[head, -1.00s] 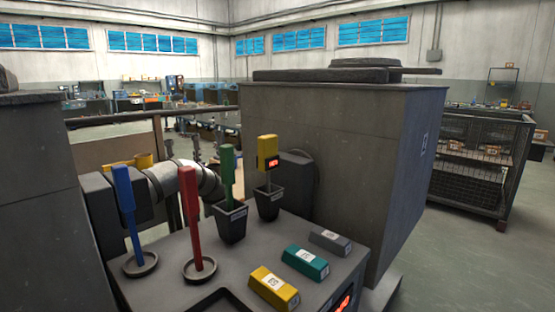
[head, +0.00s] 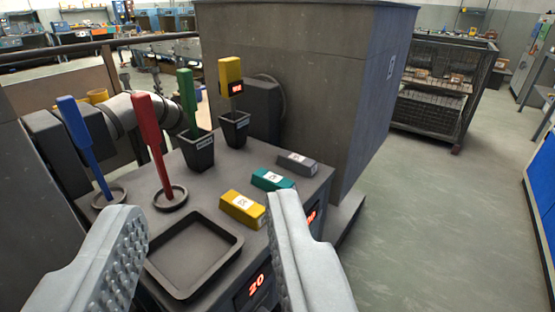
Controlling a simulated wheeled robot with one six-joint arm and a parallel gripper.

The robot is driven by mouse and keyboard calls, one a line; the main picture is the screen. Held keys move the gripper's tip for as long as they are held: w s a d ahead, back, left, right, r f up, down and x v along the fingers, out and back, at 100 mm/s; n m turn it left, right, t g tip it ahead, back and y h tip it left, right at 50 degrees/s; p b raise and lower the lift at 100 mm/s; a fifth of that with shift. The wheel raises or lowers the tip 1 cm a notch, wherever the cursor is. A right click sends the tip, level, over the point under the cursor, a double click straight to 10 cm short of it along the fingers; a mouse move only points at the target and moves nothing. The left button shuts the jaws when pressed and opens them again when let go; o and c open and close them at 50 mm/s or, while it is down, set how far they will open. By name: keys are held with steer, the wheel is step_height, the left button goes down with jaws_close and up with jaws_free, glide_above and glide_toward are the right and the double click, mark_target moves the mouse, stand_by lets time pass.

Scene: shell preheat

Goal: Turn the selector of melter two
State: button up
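A large dark grey block (head: 290,80), possibly a melter, stands behind the bench; no number on it is readable. A smaller dark box (head: 264,108) is fixed to its left side. I cannot make out a selector in the view.
The bench holds an empty square tray (head: 236,240), yellow (head: 242,208), teal (head: 272,180) and grey (head: 297,164) bars, and blue (head: 83,145) and red (head: 152,140) upright tools in dishes. Two dark pots (head: 197,152) hold green and yellow tools. Floor (head: 425,220) at right is clear.

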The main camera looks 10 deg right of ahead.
steer(key=o, duration=0.3)
steer(key=shift+o, duration=0.2)
steer(key=w+d+f+m+g+y, duration=0.2)
steer(key=w+d+f+m+g, duration=0.3)
steer(key=f, duration=0.6)
steer(key=w+d+f+m+g+y, duration=0.1)
steer(key=w+d+f+m+g, duration=0.2)
steer(key=w+f, duration=0.65)
steer(key=w+d+f+m+g+y, duration=0.25)
steer(key=w+d+f+g, duration=0.2)
steer(key=f, duration=0.85)
steer(key=w+d+f+m+t+y, duration=0.2)
steer(key=d+f+m+t+y, duration=0.15)
steer(key=d+f+m, duration=0.5)
steer(key=w+d+f+m+t+y, duration=0.25)
steer(key=d+f+m+y, duration=0.25)
steer(key=d+f, duration=0.65)
steer(key=x, duration=1.7)
steer(key=shift+a+r+t, duration=0.2)
steer(key=shift+a+t, duration=0.1)
steer(key=shift+t, duration=0.15)
steer(key=c, duration=1)
